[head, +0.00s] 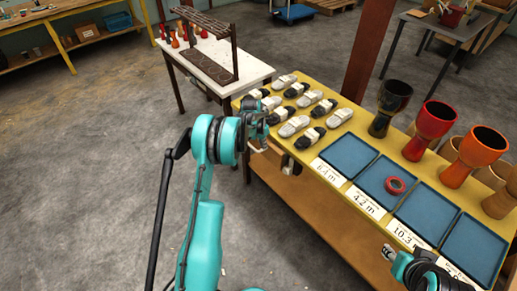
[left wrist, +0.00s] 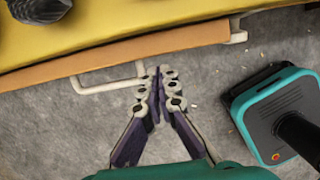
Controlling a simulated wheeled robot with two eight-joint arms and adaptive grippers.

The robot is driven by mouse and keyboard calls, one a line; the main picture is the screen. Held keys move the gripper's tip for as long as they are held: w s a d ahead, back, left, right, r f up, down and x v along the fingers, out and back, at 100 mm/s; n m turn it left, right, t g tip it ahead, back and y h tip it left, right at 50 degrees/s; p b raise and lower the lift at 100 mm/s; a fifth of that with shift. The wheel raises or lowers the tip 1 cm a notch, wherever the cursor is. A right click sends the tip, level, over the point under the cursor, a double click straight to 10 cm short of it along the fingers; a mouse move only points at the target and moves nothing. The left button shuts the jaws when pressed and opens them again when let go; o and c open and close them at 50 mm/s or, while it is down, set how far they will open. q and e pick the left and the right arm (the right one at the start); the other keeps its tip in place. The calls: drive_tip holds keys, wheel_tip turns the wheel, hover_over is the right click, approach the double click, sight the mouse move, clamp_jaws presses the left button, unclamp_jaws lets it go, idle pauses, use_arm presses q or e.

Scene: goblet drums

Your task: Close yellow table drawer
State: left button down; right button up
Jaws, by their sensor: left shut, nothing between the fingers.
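The yellow table (head: 334,183) runs from the centre to the right in the head view. In the left wrist view its yellow top edge (left wrist: 130,25) lies above the brown drawer front (left wrist: 190,37). A white bar handle (left wrist: 108,86) sticks out from that front. My left gripper (left wrist: 160,73) is shut and empty, its fingertips just right of the handle; I cannot tell whether they touch. In the head view my left gripper (head: 260,130) is at the table's near left corner and hides part of the drawer. My right gripper (head: 389,252) shows only partly over the table's front edge.
White and black wrapped bundles (head: 303,110), blue trays (head: 350,155), a red tape roll (head: 395,185) and goblet drums (head: 430,128) are on the yellow table. A white-topped table (head: 203,62) with a rack stands behind left. The floor at left is clear.

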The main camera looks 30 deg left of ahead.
use_arm(q)
drive_tip(key=shift+w+d, duration=0.15)
drive_tip(key=shift+w, duration=0.2)
drive_tip(key=shift+w, duration=0.1)
